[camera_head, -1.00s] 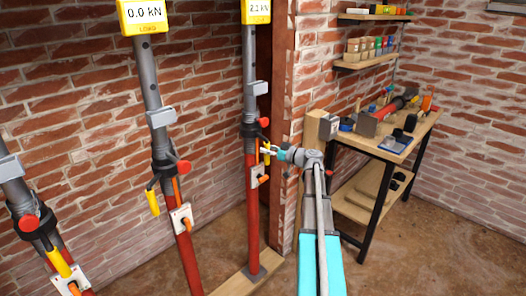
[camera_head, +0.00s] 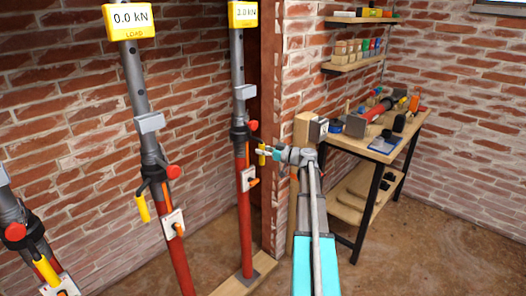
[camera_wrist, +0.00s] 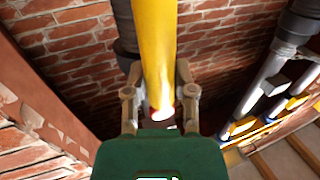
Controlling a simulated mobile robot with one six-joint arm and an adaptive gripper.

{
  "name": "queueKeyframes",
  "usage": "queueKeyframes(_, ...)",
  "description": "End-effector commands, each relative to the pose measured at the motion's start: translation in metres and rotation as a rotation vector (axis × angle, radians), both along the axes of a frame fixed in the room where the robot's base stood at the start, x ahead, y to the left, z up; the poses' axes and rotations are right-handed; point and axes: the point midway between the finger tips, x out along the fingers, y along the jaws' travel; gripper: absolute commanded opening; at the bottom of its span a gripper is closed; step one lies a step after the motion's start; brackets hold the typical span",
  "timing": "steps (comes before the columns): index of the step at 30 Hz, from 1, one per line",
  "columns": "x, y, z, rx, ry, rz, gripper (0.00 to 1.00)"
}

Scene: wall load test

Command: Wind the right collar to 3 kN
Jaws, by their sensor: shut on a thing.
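The right prop (camera_head: 244,205) is a grey tube over a red tube, standing upright on a floor plank. Its yellow load display (camera_head: 243,13) appears to read 2.0 kN, in small digits. The dark right collar (camera_head: 238,135) sits where the tubes meet. A yellow handle (camera_head: 261,158) hangs at the collar's right side. My gripper (camera_head: 268,153) is at this handle. In the wrist view the handle (camera_wrist: 155,45) runs between the fingers of my gripper (camera_wrist: 159,90), which are shut on it. The collar is partly hidden behind the handle there.
The middle prop (camera_head: 179,265) has a display (camera_head: 130,20) reading 0.0 kN. Another prop (camera_head: 14,212) stands at the far left. A wooden post and brick wall corner are close behind my gripper. A workbench (camera_head: 385,150) with tools stands to the right; floor before it is clear.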

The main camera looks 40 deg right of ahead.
Motion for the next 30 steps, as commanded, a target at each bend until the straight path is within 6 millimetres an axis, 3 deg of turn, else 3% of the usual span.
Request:
queueKeyframes(2,0.003,-0.001,0.001,0.002,-0.003,-0.003,0.0)
queueKeyframes(3,0.003,-0.001,0.001,0.002,-0.004,-0.003,0.41)
queueKeyframes(8,0.002,-0.001,0.001,0.001,-0.003,-0.002,0.7)
queueKeyframes(23,-0.003,-0.003,0.001,0.002,-0.001,-0.002,0.7)
queueKeyframes(30,-0.022,-0.013,0.001,0.002,-0.001,-0.004,0.7)
